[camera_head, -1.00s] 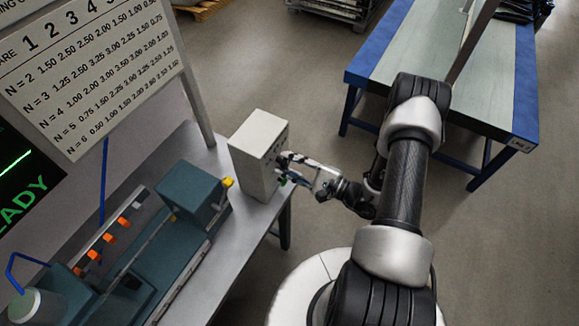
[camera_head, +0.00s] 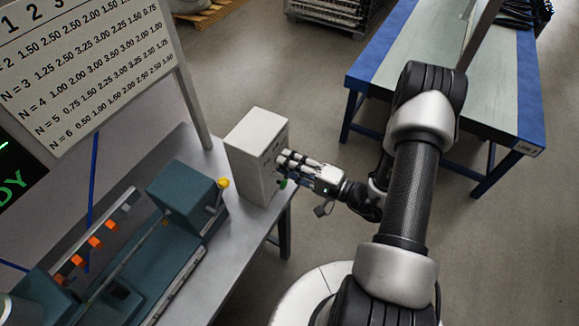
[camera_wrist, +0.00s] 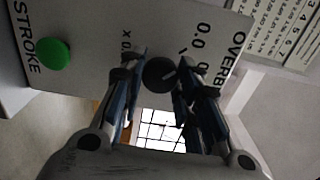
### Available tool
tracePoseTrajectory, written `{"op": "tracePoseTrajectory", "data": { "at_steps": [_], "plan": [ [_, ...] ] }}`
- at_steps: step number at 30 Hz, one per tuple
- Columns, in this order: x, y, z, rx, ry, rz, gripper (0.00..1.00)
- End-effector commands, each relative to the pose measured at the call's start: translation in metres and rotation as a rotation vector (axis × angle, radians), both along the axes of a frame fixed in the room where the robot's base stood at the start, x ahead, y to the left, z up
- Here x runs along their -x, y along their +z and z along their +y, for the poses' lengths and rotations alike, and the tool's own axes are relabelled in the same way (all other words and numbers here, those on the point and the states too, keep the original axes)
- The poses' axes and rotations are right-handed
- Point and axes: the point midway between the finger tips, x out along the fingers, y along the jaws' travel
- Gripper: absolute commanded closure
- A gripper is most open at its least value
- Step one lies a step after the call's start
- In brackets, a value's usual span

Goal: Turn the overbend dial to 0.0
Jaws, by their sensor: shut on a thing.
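The pale control box (camera_head: 248,168) stands at the end of the bench, with my gripper (camera_head: 286,160) at its right face. In the wrist view the box face (camera_wrist: 95,75) carries a STROKE label by a green button (camera_wrist: 54,55) and an OVERBEND label with "0.0" printed beside it. The black round overbend dial (camera_wrist: 158,72) sits between my fingers, which are shut on it. A light mark shows on the dial, but its exact reading is too small and partly hidden. One finger covers part of the text left of the dial.
A teal bending machine (camera_head: 183,200) with orange parts and a yellow knob (camera_head: 222,183) lies left of the box on the grey bench (camera_head: 230,230). A number board (camera_head: 90,70) stands behind. A blue-edged table (camera_head: 440,75) is at the right, with open floor between.

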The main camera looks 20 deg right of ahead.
Motion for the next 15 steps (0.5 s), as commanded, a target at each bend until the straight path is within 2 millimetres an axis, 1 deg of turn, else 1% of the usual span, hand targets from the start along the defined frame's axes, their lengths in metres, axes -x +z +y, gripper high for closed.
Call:
{"op": "tracePoseTrajectory", "data": {
  "at_steps": [15],
  "plan": [
    [0.0,0.0,-0.0001,0.033,0.0,-0.025,0.94]
  ]
}}
